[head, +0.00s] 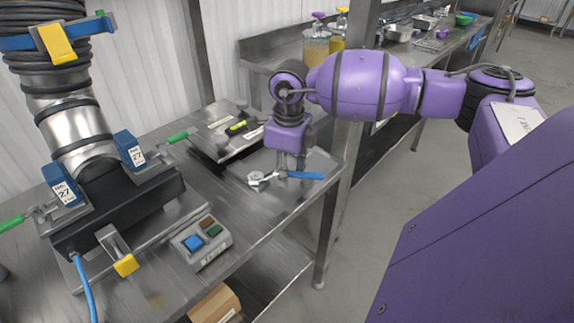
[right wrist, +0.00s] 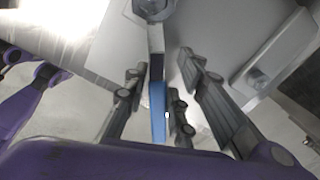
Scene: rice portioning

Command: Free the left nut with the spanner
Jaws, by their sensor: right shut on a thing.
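The spanner (head: 310,176) has a blue handle and a bright metal head, which points left just above or on the steel table. In the right wrist view its blue handle (right wrist: 158,108) runs between my fingers, with the metal head at the top edge. My right gripper (head: 291,170) is shut on the spanner by its handle. The black-based machine (head: 110,213) stands at the left, with a blue "No. 27" block and a green-handled clamp on each side. The left clamp (head: 40,213) is near the picture's edge; I cannot clearly make out its nut. My left gripper is out of view.
A grey control box (head: 202,242) with coloured buttons stands at the table's front. A blue hose (head: 83,290) hangs from the machine.

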